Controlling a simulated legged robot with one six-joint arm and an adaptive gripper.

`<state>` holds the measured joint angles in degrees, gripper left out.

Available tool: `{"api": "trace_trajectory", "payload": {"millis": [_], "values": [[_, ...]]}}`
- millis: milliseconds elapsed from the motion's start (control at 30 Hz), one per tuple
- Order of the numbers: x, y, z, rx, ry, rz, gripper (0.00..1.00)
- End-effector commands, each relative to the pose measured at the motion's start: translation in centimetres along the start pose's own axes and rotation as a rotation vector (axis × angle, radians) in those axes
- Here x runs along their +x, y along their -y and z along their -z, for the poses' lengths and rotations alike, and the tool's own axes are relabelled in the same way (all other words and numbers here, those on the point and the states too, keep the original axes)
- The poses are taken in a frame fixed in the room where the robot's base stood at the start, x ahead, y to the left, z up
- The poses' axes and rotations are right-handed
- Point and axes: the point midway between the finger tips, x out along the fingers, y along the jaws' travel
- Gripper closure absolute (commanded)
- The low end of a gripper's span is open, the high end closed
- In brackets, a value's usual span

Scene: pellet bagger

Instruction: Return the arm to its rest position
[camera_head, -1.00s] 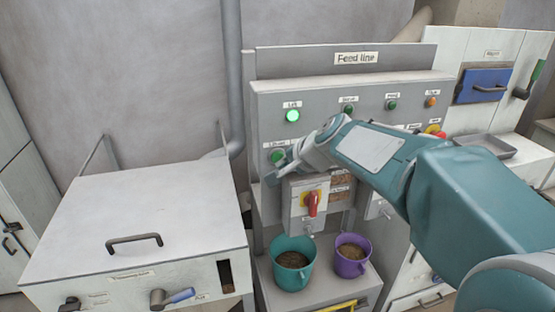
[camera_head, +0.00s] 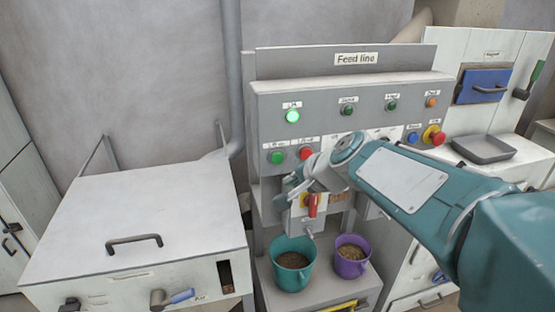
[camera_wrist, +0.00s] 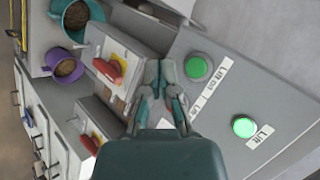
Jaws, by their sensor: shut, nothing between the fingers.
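My gripper (camera_head: 291,188) is in front of the Feed line panel (camera_head: 350,98), just below the green and red buttons in the head view. Its fingers are closed together with nothing between them; in the wrist view my gripper (camera_wrist: 160,75) points at the panel beside a green button (camera_wrist: 197,67). My arm reaches in from the lower right and hides part of the panel's middle. The green Lift lamp (camera_head: 292,116) is lit. A red rotary handle (camera_head: 313,204) is partly behind my gripper; I cannot tell the exact gap to the panel.
A teal bucket (camera_head: 279,277) and a purple bucket (camera_head: 339,266) with pellets stand on the shelf below. A white lidded bin (camera_head: 140,215) is at left. A grey tray (camera_head: 483,150) lies on the right counter. Space above the bin is clear.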

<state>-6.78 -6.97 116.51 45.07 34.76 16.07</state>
Motion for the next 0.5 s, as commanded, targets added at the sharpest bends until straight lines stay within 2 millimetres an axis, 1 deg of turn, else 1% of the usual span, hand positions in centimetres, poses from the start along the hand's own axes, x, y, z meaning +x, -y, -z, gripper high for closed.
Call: {"api": "trace_trajectory", "payload": {"millis": [167,267,367,500], "values": [[-0.2,-0.1,-0.1,-0.010,-0.001,-0.003,1.00],[-1.7,-1.2,-0.8,-0.072,-0.005,-0.030,1.00],[-4.4,-3.7,-2.2,-0.197,-0.009,-0.094,1.00],[-8.2,-8.2,-4.3,-0.395,-0.011,-0.215,1.00]]}}
